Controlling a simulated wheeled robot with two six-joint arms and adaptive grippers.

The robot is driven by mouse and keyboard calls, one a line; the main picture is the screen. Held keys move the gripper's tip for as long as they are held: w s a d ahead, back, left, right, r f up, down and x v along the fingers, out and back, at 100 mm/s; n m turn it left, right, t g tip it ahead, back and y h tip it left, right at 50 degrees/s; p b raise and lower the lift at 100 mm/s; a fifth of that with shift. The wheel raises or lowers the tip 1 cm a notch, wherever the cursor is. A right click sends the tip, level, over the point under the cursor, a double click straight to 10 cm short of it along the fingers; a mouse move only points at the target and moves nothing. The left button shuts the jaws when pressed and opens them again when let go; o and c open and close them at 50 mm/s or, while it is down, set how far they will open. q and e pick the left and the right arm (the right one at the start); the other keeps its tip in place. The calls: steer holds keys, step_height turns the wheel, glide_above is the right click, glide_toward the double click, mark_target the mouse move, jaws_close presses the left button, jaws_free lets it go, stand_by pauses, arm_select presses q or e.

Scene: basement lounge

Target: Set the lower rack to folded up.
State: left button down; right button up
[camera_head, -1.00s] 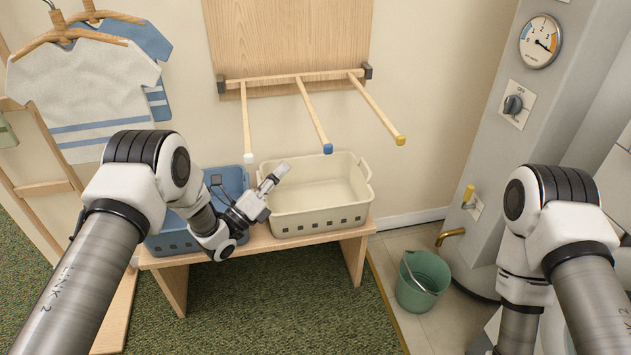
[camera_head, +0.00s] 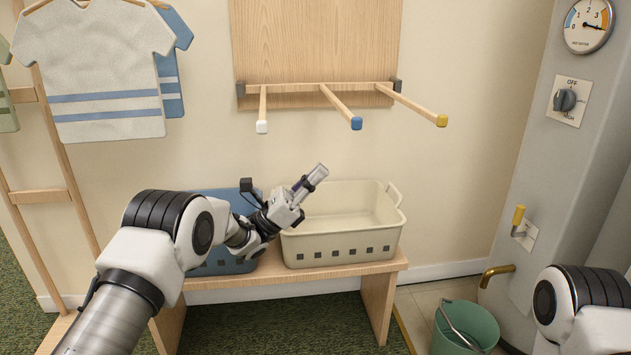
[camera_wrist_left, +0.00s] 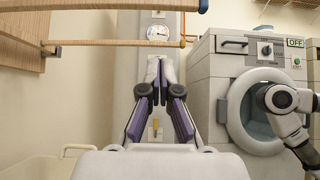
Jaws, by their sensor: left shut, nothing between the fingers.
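The lower rack (camera_head: 312,88) is a wooden bar on the wall, against a wooden backing board. Three pegs stick out from it into the room, tipped white, blue (camera_head: 356,123) and yellow (camera_head: 441,120). Two of its pegs cross the top of the left wrist view (camera_wrist_left: 115,42). My left gripper (camera_head: 318,172) is shut and empty. It points up and to the right, below the pegs and apart from them, over the cream basket. Its closed fingers also show in the left wrist view (camera_wrist_left: 161,75). My right gripper is out of sight; only part of that arm shows.
A bench (camera_head: 340,270) holds the cream basket (camera_head: 345,248) and a blue basket (camera_head: 224,264). Shirts (camera_head: 95,75) hang at left. A grey column with a gauge (camera_head: 588,25) and a green bucket (camera_head: 466,328) stand at right. The wall between rack and baskets is clear.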

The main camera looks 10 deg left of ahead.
arm_select(q)
steer(key=w+d+r+b, duration=0.1)
steer(key=d+r, duration=0.3)
steer(key=r, duration=0.4)
steer(key=shift+w+d+r+b, duration=0.3)
steer(key=shift+r+b, duration=0.05)
steer(key=shift+b, duration=0.55)
steer(key=shift+r, duration=0.1)
